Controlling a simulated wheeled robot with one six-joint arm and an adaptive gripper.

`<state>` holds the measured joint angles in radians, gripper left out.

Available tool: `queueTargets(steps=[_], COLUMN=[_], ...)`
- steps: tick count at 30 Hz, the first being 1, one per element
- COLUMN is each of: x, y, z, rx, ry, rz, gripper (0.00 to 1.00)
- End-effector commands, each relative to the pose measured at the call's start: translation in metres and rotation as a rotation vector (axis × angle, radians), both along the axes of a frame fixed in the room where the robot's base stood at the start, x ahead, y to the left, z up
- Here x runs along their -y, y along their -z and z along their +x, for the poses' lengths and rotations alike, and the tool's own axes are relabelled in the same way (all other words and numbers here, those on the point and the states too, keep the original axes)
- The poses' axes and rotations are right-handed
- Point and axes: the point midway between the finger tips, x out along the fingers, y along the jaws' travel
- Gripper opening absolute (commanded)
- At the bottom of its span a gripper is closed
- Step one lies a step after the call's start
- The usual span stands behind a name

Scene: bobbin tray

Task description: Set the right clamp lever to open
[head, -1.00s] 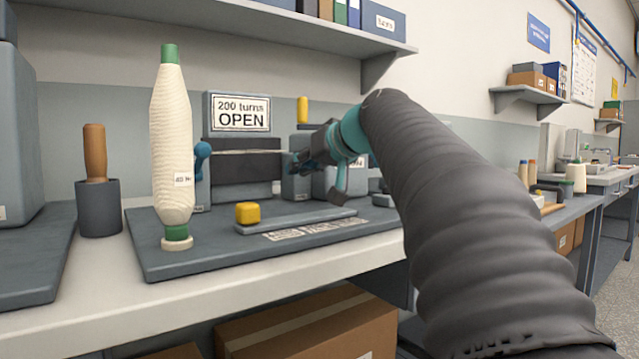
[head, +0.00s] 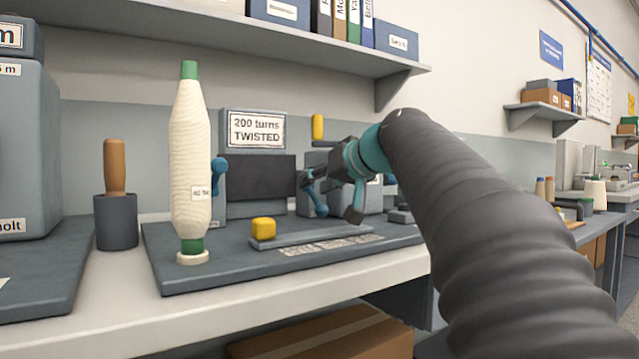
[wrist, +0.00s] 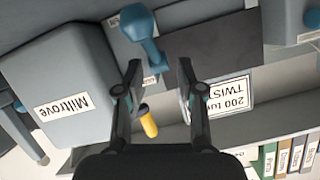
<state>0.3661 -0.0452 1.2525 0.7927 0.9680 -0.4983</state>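The right clamp lever (head: 316,202) is blue, with its round knob pointing down, at the right end of the dark panel. In the wrist view, turned upside down, the lever (wrist: 146,40) lies just beyond my fingertips, its narrow end near the gap between them. My gripper (wrist: 160,68) is open with nothing clearly held; contact with the lever cannot be told. In the head view my gripper (head: 331,195) is beside the lever and partly covers that area. The left clamp lever (head: 219,168) is blue with its knob up. The sign (head: 257,128) reads "200 turns TWISTED".
A tall cream yarn cone (head: 190,150) stands at the front left of the grey base plate (head: 200,276). A yellow handle (head: 317,127) rises behind my gripper. A grey box (wrist: 65,85) labelled "Miltrove" stands close beside.

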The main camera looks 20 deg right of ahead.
Motion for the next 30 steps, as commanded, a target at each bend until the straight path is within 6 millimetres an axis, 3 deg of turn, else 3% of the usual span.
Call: queueTargets(steps=[5,18,30], x=[0.007,0.031,0.034], y=[-0.008,-0.035,-0.041], z=[-0.018,-0.091,-0.107], rx=[0.002,0.002,0.001], ry=[0.004,0.005,0.002], rz=[-0.001,-0.001,-0.001], gripper=[0.38,0.38,0.38])
